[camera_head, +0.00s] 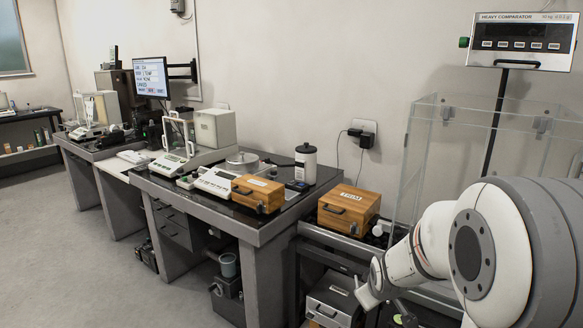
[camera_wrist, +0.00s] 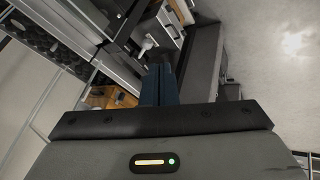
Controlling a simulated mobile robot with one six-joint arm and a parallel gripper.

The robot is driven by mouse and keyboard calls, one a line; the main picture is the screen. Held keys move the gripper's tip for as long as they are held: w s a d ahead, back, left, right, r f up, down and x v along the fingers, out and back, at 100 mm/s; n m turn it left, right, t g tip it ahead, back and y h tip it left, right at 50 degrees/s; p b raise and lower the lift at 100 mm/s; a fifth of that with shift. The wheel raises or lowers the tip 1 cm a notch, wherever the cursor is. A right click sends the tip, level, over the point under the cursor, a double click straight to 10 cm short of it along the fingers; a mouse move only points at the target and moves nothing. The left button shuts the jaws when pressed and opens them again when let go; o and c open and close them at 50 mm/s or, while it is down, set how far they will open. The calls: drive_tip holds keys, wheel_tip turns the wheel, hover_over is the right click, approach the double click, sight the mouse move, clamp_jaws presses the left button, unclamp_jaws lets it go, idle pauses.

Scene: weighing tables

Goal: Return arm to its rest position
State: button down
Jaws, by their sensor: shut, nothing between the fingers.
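My arm fills the right side of the head view, white and grey, bent in front of the glass-walled heavy comparator (camera_head: 455,135). In the wrist view my gripper (camera_wrist: 158,72) shows its dark blue fingers side by side. They are shut with nothing between them. The fingers point past the dark tables toward the grey floor. The fingertips do not show clearly in the head view.
A wooden box (camera_head: 348,209) stands on the low table just left of my arm. Another wooden box (camera_head: 257,194) sits on the dark-topped weighing table (camera_head: 262,231), with balances behind it. A metal case (camera_head: 333,303) is below. Open floor (camera_head: 110,270) lies to the left.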

drive_tip(key=s+a+r+m+g+p, duration=0.2)
drive_tip(key=s+r+m+p, duration=0.1)
drive_tip(key=s+r, duration=0.5)
drive_tip(key=s+a+r+m+g+y+p, duration=0.1)
drive_tip(key=s+a+r+m+g+p, duration=0.1)
drive_tip(key=s+r+p, duration=0.3)
drive_tip(key=s+a+r+m, duration=0.1)
drive_tip(key=s+r, duration=0.3)
drive_tip(key=s, duration=0.6)
drive_tip(key=shift+s+r, duration=0.15)
drive_tip(key=shift+s, duration=0.05)
